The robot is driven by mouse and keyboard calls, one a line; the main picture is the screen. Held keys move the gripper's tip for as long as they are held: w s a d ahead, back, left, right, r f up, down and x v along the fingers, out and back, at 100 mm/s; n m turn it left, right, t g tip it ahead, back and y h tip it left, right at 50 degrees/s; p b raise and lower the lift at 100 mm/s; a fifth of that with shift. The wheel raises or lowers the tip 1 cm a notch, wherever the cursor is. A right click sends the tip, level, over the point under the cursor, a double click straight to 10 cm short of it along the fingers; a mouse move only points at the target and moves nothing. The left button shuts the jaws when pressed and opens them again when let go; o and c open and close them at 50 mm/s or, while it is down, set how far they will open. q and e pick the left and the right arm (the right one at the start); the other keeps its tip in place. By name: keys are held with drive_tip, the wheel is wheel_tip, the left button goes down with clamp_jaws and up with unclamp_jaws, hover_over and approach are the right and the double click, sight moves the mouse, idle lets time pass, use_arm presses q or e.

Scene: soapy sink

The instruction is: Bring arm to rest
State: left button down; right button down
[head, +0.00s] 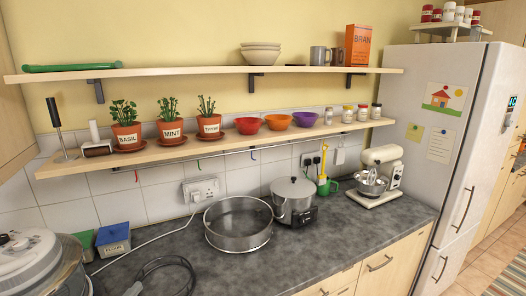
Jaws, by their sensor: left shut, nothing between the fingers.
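My left gripper shows very little and I cannot make out its fingers clearly. A small pale piece at the bottom edge, beside a looped black cable (160,262), may be part of it. I see nothing held there. My right gripper is out of the picture. No arm of mine reaches over the shelves or the middle of the worktop.
The dark grey worktop (335,243) carries a round metal sieve (238,226), a lidded pot (293,197), a stand mixer (382,172), a blue box (113,239) and a white appliance (30,258). Above, a lower shelf (215,143) holds herb pots and bowls. A fridge (440,140) stands right.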

use_arm(q)
drive_tip(key=s+d+f+n+g+y, duration=0.2)
drive_tip(key=s+d+f+n+g, duration=0.25)
drive_tip(key=s+n, duration=0.2)
drive_tip(key=s+d+f+n+g+y, duration=0.35)
drive_tip(key=s+f+n, duration=0.2)
drive_tip(key=s, duration=0.25)
drive_tip(key=s+d+f+n+g, duration=0.1)
drive_tip(key=s+d+n+g, duration=0.2)
drive_tip(key=s, duration=0.6)
drive_tip(key=s+d+n+g, duration=0.1)
drive_tip(key=s+n+g, duration=0.25)
drive_tip(key=s, duration=0.55)
wheel_tip(320, 180, down, 31)
drive_tip(key=b, duration=0.6)
drive_tip(key=s+a+f+g+b, duration=0.1)
drive_tip(key=s+f+b, duration=0.2)
drive_tip(key=s+f, duration=0.6)
drive_tip(key=s+a+f+g+b, duration=0.1)
drive_tip(key=s+a+f+b, duration=0.1)
drive_tip(key=s+f, duration=0.6)
wheel_tip(320, 180, down, 6)
drive_tip(key=shift+s+f+b, duration=0.1)
drive_tip(key=shift+s+b, duration=0.25)
drive_tip(key=shift+b, duration=0.2)
